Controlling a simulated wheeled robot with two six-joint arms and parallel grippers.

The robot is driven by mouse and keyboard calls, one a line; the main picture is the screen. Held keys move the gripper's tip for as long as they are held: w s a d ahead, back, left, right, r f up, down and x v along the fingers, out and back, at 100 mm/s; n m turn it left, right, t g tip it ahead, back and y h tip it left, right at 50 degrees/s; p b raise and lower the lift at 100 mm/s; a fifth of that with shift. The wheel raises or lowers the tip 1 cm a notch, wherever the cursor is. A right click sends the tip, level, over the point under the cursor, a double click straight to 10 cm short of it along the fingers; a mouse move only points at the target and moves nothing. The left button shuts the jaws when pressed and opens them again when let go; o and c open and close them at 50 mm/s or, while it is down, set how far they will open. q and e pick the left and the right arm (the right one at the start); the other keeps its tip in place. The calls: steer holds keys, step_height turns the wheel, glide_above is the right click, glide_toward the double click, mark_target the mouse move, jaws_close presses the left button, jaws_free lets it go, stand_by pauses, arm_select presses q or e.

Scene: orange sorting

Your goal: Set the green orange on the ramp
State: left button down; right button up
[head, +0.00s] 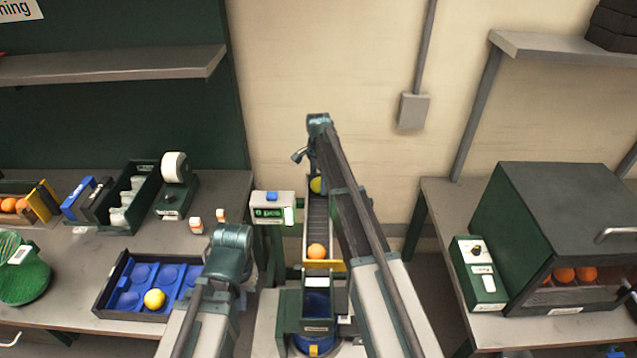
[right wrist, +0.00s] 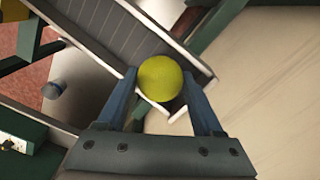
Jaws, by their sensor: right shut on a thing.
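The green orange (head: 317,185), yellow-green in colour, is at the far upper end of the ramp (head: 318,218). My right gripper reaches over that end from above, and its fingers are mostly hidden by my arm in the head view. In the right wrist view my right gripper (right wrist: 162,85) is shut on the green orange (right wrist: 160,77), with a blue finger on either side. The ball overlaps the corner of the ramp's wall (right wrist: 190,52); I cannot tell whether it touches the ramp. My left arm's end is at the lower left, with its fingers hidden.
An orange (head: 316,251) lies at the ramp's lower end by a yellow gate (head: 335,265). A small device (head: 272,206) stands left of the ramp. A blue tray (head: 125,300) with a yellow fruit (head: 154,299) is on the left table. A green cabinet (head: 560,215) holds several oranges.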

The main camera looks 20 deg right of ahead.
steer(key=o, duration=1.4)
steer(key=shift+o, duration=0.2)
steer(key=shift+r, duration=0.1)
step_height(320, 180, up, 4)
steer(key=p, duration=0.3)
steer(key=shift+w+f+p, duration=0.1)
steer(key=shift+f+p, duration=0.15)
steer(key=shift+p, duration=0.15)
step_height(320, 180, up, 5)
steer(key=p, duration=0.5)
steer(key=shift+r, duration=0.2)
